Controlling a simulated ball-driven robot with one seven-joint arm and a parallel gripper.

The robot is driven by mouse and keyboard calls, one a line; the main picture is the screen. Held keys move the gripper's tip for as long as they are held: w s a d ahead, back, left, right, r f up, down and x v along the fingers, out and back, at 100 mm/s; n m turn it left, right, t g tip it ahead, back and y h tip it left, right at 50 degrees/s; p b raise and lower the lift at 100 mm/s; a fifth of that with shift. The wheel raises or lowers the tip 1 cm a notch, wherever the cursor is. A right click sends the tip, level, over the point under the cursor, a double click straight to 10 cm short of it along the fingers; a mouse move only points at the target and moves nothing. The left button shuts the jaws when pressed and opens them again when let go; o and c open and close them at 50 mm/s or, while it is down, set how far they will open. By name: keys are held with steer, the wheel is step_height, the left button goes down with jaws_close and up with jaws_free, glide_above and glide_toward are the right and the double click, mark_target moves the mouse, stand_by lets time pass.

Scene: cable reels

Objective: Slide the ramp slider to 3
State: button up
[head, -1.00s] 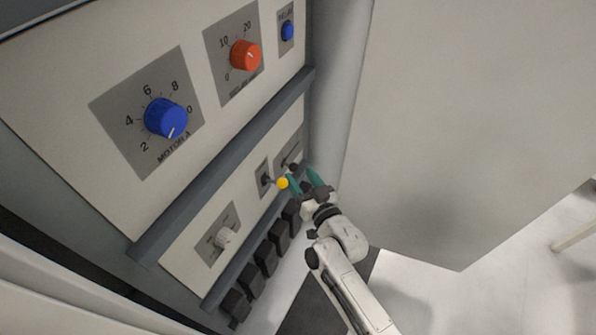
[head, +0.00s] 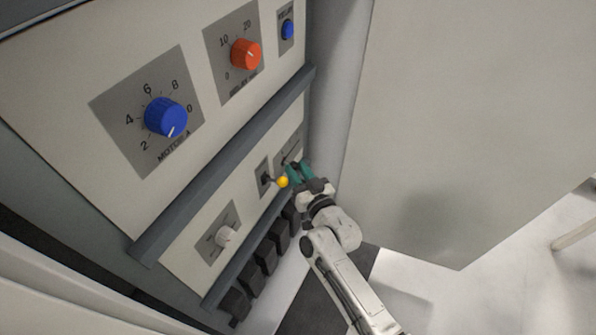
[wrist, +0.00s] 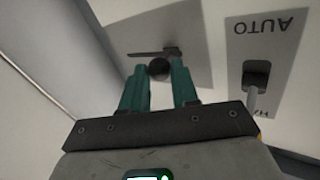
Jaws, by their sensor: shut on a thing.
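The ramp slider is a dark slot in a grey plate (head: 291,144) at the right end of the lower panel. In the wrist view, its dark round knob (wrist: 159,68) sits between my two teal fingertips, near the right end of the slot (wrist: 148,54). My gripper (head: 299,172) is shut on the knob; it also shows in the wrist view (wrist: 160,75). In the head view the fingers hide the knob. No scale numbers are readable on the slider plate.
A yellow-tipped lever (head: 283,182) stands out close beside my fingers. A white knob (head: 226,236) is farther left, with several black blocks (head: 252,274) below the panel. Blue (head: 166,118) and orange (head: 246,55) dials are above. A pale wall (head: 460,120) stands at the right.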

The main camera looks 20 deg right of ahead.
jaws_close()
steer(key=w+d+b, duration=0.5)
steer(key=d+b, duration=0.1)
steer(key=b, duration=0.4)
steer(key=shift+d+b, duration=0.3)
steer(key=shift+b, duration=0.1)
steer(key=shift+r, duration=0.1)
steer(key=o, duration=0.8)
jaws_free()
steer(key=shift+d, duration=0.15)
